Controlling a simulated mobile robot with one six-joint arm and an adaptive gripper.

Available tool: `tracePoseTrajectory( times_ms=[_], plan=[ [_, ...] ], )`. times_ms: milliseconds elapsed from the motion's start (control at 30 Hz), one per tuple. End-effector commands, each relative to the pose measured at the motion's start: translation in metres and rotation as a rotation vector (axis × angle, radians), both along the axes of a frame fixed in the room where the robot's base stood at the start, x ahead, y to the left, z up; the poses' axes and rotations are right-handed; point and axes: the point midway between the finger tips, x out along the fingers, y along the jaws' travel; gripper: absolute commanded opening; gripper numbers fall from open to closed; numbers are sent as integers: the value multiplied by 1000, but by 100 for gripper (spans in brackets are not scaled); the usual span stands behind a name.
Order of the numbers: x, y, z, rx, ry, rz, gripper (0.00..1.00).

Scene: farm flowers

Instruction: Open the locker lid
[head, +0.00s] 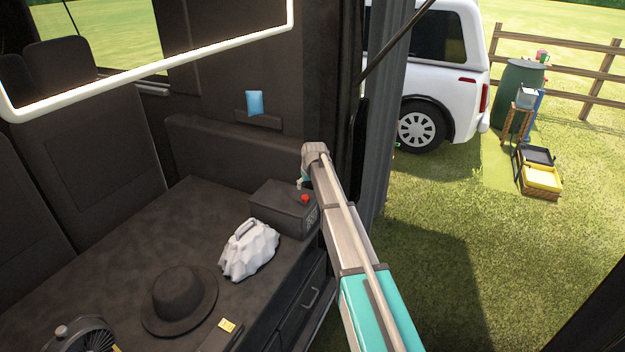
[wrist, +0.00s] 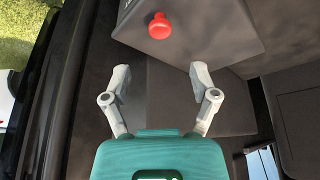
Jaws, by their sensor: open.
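The locker (head: 275,207) is a dark box on the black counter, near its right edge. A red knob (head: 305,198) is on it. Its lid looks shut in the head view. In the wrist view the red knob (wrist: 160,25) stands out from the grey locker (wrist: 215,28) near the top of the picture. My gripper (wrist: 160,74) is open and empty, its two fingers spread on either side below the knob and apart from it. In the head view my gripper (head: 302,184) is partly hidden behind my wrist, just above the locker.
On the counter (head: 120,255) a crumpled white bag (head: 250,252), a black hat (head: 180,300), a small yellow-marked item (head: 227,325) and a fan (head: 85,335) lie left of my arm. Dark seats (head: 75,165) stand behind. Grass and a white vehicle (head: 450,75) are outside.

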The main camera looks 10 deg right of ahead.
Motion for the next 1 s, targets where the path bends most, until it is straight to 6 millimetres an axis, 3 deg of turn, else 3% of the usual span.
tracePoseTrajectory(
  times_ms=[633, 1000],
  plan=[
    [-22, -5, 56, 0, 0, -1, 76],
    [-57, -5, 43, 0, 34, -13, 76]
  ],
)
